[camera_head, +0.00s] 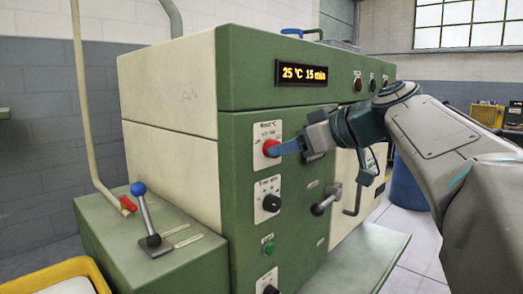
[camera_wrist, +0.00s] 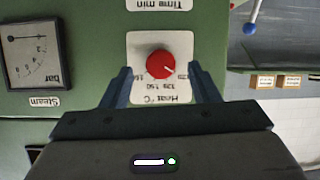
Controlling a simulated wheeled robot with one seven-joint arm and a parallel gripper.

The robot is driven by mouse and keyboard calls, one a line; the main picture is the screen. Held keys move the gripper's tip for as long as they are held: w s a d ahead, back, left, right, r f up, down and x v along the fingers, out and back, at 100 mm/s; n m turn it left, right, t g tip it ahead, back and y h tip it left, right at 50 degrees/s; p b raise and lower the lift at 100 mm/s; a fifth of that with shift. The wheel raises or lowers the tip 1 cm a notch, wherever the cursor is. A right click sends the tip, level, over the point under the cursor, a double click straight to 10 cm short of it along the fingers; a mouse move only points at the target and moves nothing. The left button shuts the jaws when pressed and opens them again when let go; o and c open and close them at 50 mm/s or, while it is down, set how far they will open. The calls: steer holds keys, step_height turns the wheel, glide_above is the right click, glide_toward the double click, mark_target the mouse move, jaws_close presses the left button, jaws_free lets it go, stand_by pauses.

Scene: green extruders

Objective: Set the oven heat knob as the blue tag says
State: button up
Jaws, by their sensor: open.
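The red heat knob (camera_head: 270,147) sits on a white plate on the oven's green front, below a lit display (camera_head: 302,73) reading 25 °C 15 min. In the wrist view, upside down, the red knob (camera_wrist: 158,63) has a white pointer mark toward the lower right, and the plate reads "Heat °C". The dial numbers are partly hidden and small. My gripper (camera_head: 284,148) is at the knob. Its two blue fingers (camera_wrist: 160,78) are apart on either side of the knob, with visible gaps in the wrist view. I cannot make out a blue tag in either view.
A black time knob (camera_head: 271,203) sits below, with a green button (camera_head: 268,248) under it. A blue-topped lever (camera_head: 143,205) stands on the left ledge. A door handle (camera_head: 326,199) juts out at right. A steam gauge (camera_wrist: 38,48) shows in the wrist view.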

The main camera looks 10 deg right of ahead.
steer(key=shift+x, duration=1.3)
steer(key=c, duration=1)
steer(key=shift+o, duration=0.2)
steer(key=m+y, duration=0.2)
steer(key=m, duration=0.4)
steer(key=m+y, duration=0.3)
steer(key=m, duration=0.4)
steer(key=f+m+t+y+p, duration=0.1)
steer(key=m+y, duration=0.2)
steer(key=m, duration=0.4)
steer(key=shift+d, duration=0.15)
